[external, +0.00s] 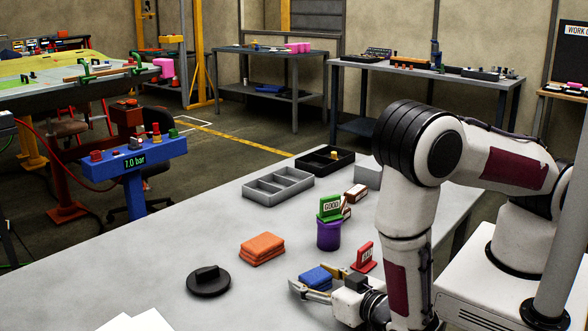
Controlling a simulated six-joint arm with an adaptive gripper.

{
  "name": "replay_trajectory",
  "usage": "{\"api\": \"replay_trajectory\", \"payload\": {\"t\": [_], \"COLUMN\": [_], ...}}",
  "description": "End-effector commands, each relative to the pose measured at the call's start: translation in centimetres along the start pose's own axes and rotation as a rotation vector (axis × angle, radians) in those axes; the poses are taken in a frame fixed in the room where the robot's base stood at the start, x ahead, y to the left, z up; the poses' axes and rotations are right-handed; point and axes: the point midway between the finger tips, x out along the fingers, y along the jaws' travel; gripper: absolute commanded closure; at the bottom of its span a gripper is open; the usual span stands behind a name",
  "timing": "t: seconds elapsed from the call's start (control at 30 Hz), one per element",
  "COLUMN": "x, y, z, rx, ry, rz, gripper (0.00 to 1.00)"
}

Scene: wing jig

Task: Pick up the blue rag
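The blue rag (315,278) is a small folded blue cloth on the grey table, in the front middle of the external view. My gripper (312,280) is low over the table with its fingers spread apart on either side of the rag. One finger lies in front of the rag and the other behind it. I cannot tell whether either finger touches it. The gripper body hides part of the rag's right side.
A folded orange rag (262,248) and a black round object (208,282) lie left of the gripper. A purple cup (328,235) with a green GOOD sign (330,207) stands behind. A red sign (363,257) is close behind the gripper. Grey (278,186) and black (333,160) trays sit farther back.

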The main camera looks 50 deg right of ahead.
Motion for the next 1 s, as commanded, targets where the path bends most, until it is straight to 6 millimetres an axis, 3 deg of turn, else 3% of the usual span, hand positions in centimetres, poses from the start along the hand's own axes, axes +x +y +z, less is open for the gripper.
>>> {"api": "replay_trajectory", "payload": {"t": [0.03,0.1,0.67,1.0], "x": [0.0,0.0,-0.1,-0.6], "y": [0.0,0.0,0.0,0.0], "z": [0.0,0.0,-0.6,-3.1], "rx": [0.000,0.000,0.001,0.003], "ry": [0.000,0.000,0.000,0.000], "rz": [0.000,0.000,0.000,0.000], "gripper": [0.62,0.73,0.73,0.73]}}
